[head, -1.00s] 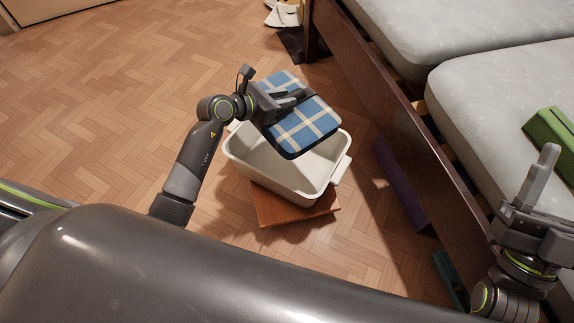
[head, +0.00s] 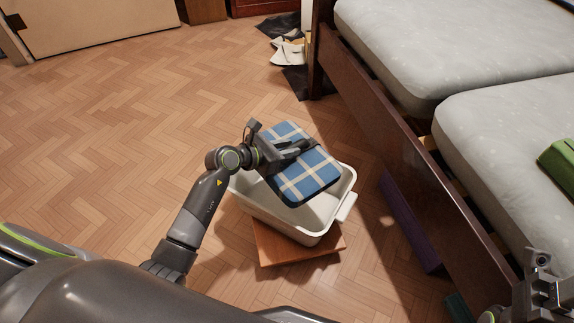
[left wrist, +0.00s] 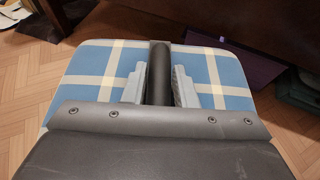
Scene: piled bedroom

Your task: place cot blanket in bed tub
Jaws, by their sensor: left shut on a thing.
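The cot blanket (head: 306,177) is a folded blue and cream checked pad. My left gripper (head: 300,147) is shut on it and holds it tilted over the white bed tub (head: 270,217). The blanket also shows in the left wrist view (left wrist: 218,72), with the left gripper's fingers (left wrist: 158,85) on it. The tub stands on a flat brown wooden piece on the floor, and its inside is partly hidden by the blanket. My right gripper (head: 540,285) is at the lower right edge, cut off by the frame, apart from the tub.
A wooden bed frame (head: 400,140) with pale mattresses (head: 440,50) runs along the right. A green object (head: 560,160) lies on the mattress. A purple item (head: 410,225) lies by the bed. Papers and dark items (head: 288,52) lie at the back. The floor left is clear.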

